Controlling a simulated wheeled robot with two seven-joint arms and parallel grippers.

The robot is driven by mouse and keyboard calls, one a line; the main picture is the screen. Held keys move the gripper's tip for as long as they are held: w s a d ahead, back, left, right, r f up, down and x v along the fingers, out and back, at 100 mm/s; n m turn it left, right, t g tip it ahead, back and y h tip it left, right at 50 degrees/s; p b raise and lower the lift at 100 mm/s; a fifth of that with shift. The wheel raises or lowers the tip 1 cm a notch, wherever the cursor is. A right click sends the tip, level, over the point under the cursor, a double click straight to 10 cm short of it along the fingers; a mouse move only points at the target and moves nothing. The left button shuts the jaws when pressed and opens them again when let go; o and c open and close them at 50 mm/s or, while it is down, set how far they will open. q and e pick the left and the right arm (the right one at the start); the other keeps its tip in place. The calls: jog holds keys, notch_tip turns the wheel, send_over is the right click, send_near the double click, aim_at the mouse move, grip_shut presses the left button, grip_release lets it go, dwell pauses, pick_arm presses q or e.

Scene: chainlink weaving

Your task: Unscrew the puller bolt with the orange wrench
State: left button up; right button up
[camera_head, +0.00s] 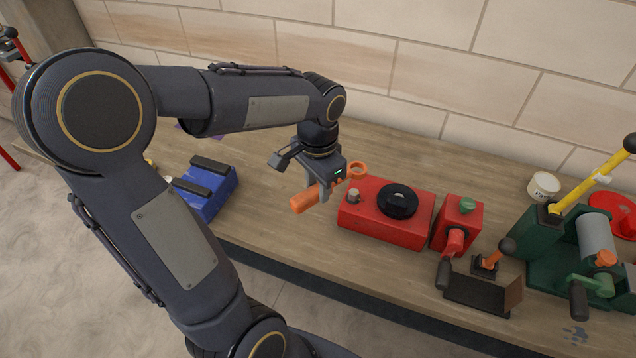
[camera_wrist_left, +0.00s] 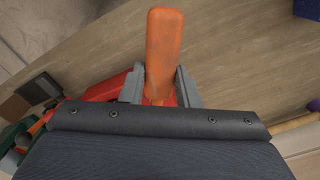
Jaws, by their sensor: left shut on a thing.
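An orange wrench (camera_head: 306,199) is held by my left gripper (camera_head: 323,190), which is shut on its handle. The wrench's ring end points right, above the left part of a red box-shaped block. In the left wrist view the wrench handle (camera_wrist_left: 163,50) lies between the two grey fingers of my left gripper (camera_wrist_left: 160,90). The red block (camera_head: 362,220) carries a black ring (camera_head: 397,201) and, at its left, a small bolt head (camera_head: 353,195), which I take as the puller bolt. The ring end looks apart from the bolt. My right gripper is not in view.
A blue block with black bars (camera_head: 208,185) stands left on the wooden bench (camera_head: 285,240). To the right are a red vise-like device (camera_head: 457,222), a green roller machine (camera_head: 560,250) with a yellow lever, and a white tub (camera_head: 543,186). A tiled wall closes the back.

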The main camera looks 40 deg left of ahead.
pick_arm(q)
jog(key=shift+f+b, duration=2)
jog(key=shift+f, duration=0.7)
jog(key=shift+f, duration=0.2)
jog(key=shift+f+b, duration=1.25)
jog(key=shift+f, duration=0.1)
jog(key=shift+f, duration=0.1)
jog(key=o, duration=0.5)
jog(key=shift+c, duration=0.2)
grip_shut()
